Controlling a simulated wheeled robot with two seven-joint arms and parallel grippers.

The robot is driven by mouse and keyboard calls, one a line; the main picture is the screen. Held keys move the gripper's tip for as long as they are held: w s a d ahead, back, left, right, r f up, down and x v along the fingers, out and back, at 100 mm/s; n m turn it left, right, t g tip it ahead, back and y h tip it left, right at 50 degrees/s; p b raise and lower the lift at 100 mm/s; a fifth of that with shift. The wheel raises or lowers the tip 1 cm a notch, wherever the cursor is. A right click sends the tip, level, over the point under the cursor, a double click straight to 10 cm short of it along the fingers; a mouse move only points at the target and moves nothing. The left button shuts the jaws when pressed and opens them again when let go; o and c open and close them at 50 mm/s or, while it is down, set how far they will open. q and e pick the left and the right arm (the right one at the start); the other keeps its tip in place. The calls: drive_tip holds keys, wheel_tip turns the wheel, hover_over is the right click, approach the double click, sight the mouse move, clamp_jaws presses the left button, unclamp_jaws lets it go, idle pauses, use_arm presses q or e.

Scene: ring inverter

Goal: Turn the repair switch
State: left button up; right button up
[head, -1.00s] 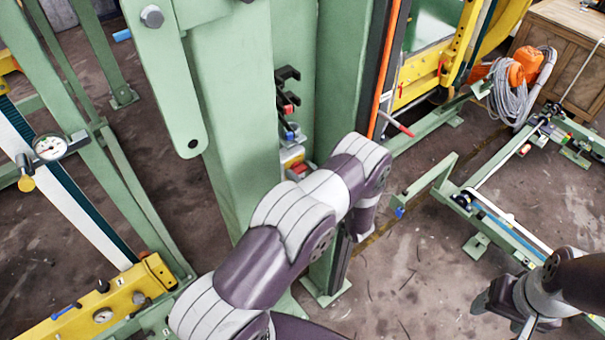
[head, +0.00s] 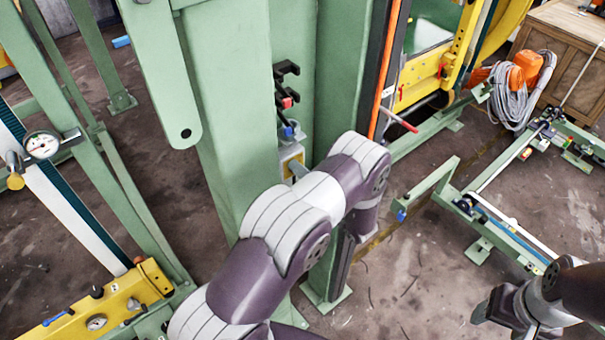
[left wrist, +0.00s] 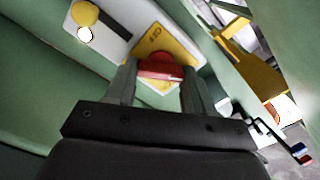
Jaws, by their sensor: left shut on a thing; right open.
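The repair switch is a red knob (left wrist: 160,66) on a yellow plate (left wrist: 181,56) fixed to a white box. My left gripper (left wrist: 158,84) has a finger on each side of the red knob and is shut on it. In the head view the switch's pale box (head: 291,153) shows on the green post, just beyond my left arm. My arm hides most of my left gripper there, and the red knob cannot be made out. My right gripper (head: 492,311) is open and empty at the lower right, above the floor and far from the switch.
Dark hooks (head: 285,80) stick out of the post above the switch. A green column (head: 230,120) stands close on the left. A red-tipped lever (head: 402,122) and orange strip are to the right. A yellow beam (head: 95,310) lies lower left. Brown floor is open at lower centre.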

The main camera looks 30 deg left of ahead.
use_arm(q)
drive_tip(key=m, duration=0.6)
drive_tip(key=shift+f, duration=0.1)
drive_tip(key=shift+m, duration=0.3)
idle(0.3)
drive_tip(key=o, duration=1)
drive_tip(key=shift+d, duration=0.1)
drive_tip(key=shift+o, duration=0.2)
drive_tip(key=shift+w, duration=0.1)
drive_tip(key=b+v, duration=0.4)
drive_tip(key=v, duration=0.8)
drive_tip(key=shift+d+b, duration=0.3)
drive_tip(key=shift+d, duration=0.05)
